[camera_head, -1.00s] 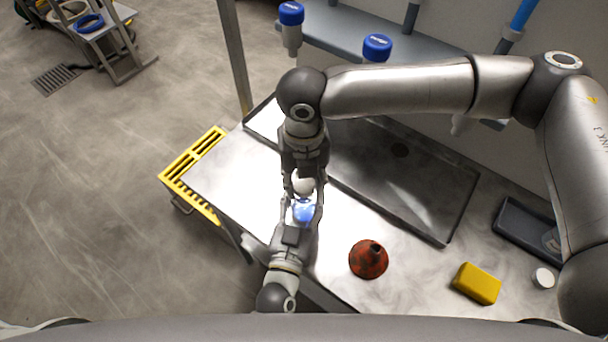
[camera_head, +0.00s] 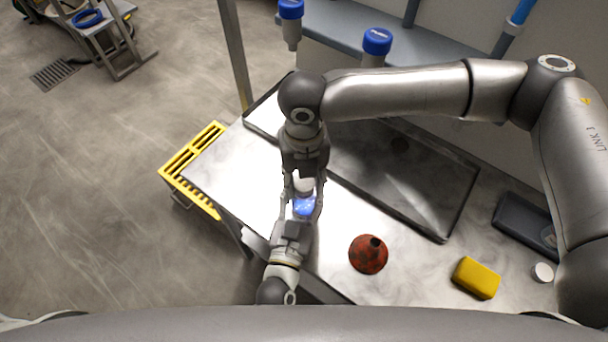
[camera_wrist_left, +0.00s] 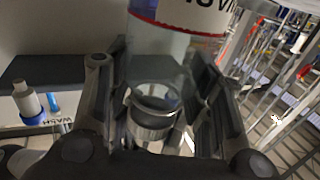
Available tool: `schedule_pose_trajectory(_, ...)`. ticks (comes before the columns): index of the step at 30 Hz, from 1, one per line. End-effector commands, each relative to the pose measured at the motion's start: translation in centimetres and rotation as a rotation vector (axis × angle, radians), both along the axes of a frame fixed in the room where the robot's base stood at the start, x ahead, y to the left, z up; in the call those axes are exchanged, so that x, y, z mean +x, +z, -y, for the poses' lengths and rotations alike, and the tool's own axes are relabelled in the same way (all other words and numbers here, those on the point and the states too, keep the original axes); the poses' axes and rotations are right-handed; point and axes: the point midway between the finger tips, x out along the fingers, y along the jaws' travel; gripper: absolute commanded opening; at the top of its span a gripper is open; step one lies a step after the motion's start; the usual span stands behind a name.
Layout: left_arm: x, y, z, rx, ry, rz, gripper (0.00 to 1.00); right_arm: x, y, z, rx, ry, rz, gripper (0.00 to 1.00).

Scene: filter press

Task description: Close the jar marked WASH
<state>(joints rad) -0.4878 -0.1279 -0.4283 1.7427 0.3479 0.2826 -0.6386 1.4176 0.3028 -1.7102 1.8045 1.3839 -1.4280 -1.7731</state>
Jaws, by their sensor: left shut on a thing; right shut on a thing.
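A small jar with blue contents (camera_head: 304,207) is between the fingers of my left gripper (camera_head: 302,214), which is shut on it. A white round lid (camera_head: 304,186) is directly behind the blue part, between the fingers of my right gripper (camera_head: 304,183), which is shut on it. The lid and jar look close together; I cannot tell whether they touch or are threaded. No marking is readable on the jar in the head view. The left wrist view shows a clear vessel with a red line (camera_wrist_left: 165,35) and a grey ring (camera_wrist_left: 153,112) between my left fingers.
A dark sunken tray (camera_head: 440,230) lies behind. Blue-capped bottles (camera_head: 377,42) hang at a rack.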

Motion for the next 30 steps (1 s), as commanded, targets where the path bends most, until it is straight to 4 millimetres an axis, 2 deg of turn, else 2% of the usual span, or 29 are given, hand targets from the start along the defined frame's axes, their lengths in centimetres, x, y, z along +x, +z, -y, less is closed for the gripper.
schedule_pose_trajectory(23,0.0,0.0,0.0,0.001,0.0,0.0,0.05,0.0,-1.1,0.0,0.001,0.0,-0.001,0.29)
schedule_pose_trajectory(24,0.0,0.0,0.0,0.001,0.0,0.0,0.0,0.0,-1.1,0.0,0.001,0.0,0.0,0.41)
schedule_pose_trajectory(28,0.0,0.0,0.0,0.001,0.0,0.0,0.0,0.0,-1.1,0.0,0.001,0.0,0.0,0.58)
schedule_pose_trajectory(30,0.0,0.0,0.0,0.001,0.0,0.0,0.0,0.0,-1.1,0.0,0.001,0.001,0.0,0.6)
